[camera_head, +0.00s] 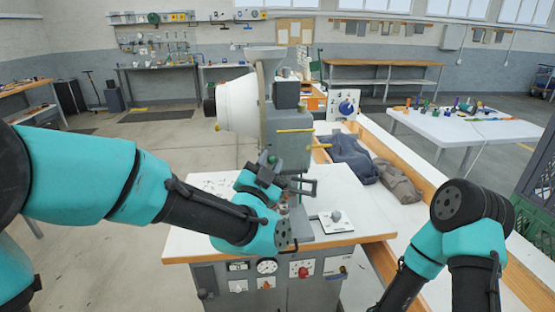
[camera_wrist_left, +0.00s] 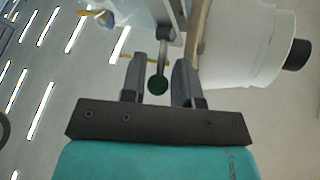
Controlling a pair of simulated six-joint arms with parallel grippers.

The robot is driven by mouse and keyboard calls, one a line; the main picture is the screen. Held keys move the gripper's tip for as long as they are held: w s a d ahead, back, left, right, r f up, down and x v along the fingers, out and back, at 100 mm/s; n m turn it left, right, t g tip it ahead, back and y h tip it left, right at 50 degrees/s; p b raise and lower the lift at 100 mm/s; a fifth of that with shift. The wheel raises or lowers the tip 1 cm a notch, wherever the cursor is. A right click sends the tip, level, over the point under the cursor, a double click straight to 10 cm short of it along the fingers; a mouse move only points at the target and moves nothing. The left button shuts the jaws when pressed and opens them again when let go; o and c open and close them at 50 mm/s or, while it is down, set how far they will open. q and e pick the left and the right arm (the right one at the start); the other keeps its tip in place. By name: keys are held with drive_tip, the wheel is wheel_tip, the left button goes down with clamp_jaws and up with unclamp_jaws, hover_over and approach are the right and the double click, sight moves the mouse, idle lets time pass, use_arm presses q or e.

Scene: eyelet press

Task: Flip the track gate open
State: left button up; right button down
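The eyelet press (camera_head: 285,125) stands on a white-topped bench, with a white drum (camera_head: 238,105) at its upper left. My left gripper (camera_head: 268,162) is at the front of the press, below the drum. In the left wrist view its two fingers (camera_wrist_left: 160,80) are apart. A rod with a dark green ball knob (camera_wrist_left: 157,85) shows between them, with a gap on both sides. I cannot tell for certain which part is the track gate; the wrist and fingers hide some of the press front. My right arm is at the lower right, its gripper out of view.
The white bench top (camera_head: 205,243) carries a small white plate with a grey knob (camera_head: 336,220) right of the press. Yellow-tipped rods (camera_head: 322,146) stick out of the press.

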use_arm(q)
drive_tip(key=shift+w+d+r, duration=0.2)
drive_tip(key=shift+w, duration=0.45)
drive_tip(key=shift+c, duration=0.4)
clamp_jaws()
drive_tip(key=shift+r, duration=0.1)
drive_tip(key=shift+w+r+n+g+y, duration=0.2)
drive_tip(key=shift+n+g+y, duration=0.2)
drive_tip(key=shift+n+g, duration=0.25)
